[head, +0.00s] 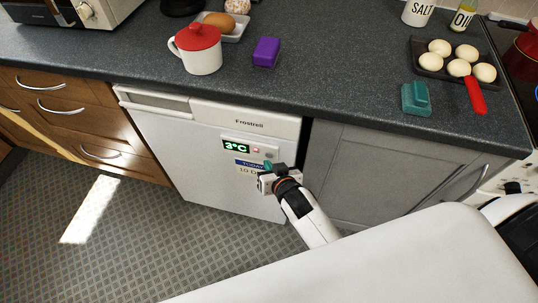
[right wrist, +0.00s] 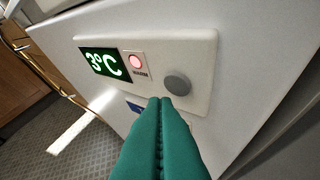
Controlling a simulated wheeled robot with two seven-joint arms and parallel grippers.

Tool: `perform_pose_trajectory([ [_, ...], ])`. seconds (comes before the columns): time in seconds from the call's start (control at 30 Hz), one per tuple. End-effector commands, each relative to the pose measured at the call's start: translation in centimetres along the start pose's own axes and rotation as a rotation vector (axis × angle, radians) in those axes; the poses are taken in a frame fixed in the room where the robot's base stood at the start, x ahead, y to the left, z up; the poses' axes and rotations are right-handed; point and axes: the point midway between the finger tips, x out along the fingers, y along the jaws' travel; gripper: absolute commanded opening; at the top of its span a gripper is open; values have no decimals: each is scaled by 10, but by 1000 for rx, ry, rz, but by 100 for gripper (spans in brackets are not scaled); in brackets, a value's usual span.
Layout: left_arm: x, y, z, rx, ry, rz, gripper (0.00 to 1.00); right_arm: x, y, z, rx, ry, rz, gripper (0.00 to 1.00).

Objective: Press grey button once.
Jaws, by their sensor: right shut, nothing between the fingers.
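The grey button (right wrist: 177,84) is a round knob at the right end of a pale panel (right wrist: 203,55) on the fridge front. Left of it on the panel are a lit red lamp (right wrist: 135,62) and a green display (right wrist: 103,64) reading 3°C. My right gripper (right wrist: 160,102) is shut and empty, its teal fingers pointing at the panel. In the right wrist view the fingertips appear just below and left of the button; I cannot tell whether they touch the panel. In the head view the right gripper (head: 268,167) is in front of the fridge, just below the panel. My left gripper is not in view.
The white fridge (head: 160,125) stands under a dark counter (head: 340,70), between wooden drawers (head: 85,115) and a grey cupboard (head: 380,165). A label (head: 247,167) sits below the display. On the counter are a red-lidded mug (head: 202,58), a purple block (head: 266,52) and a teal object (head: 416,99).

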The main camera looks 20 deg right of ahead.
Motion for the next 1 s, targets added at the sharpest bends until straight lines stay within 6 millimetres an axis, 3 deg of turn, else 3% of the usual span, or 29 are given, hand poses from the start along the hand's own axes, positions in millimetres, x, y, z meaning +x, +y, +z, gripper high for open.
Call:
perform_pose_trajectory([
  [1.0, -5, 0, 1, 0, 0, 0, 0, 6, -5, 5, 0, 0, 0, 0],
])
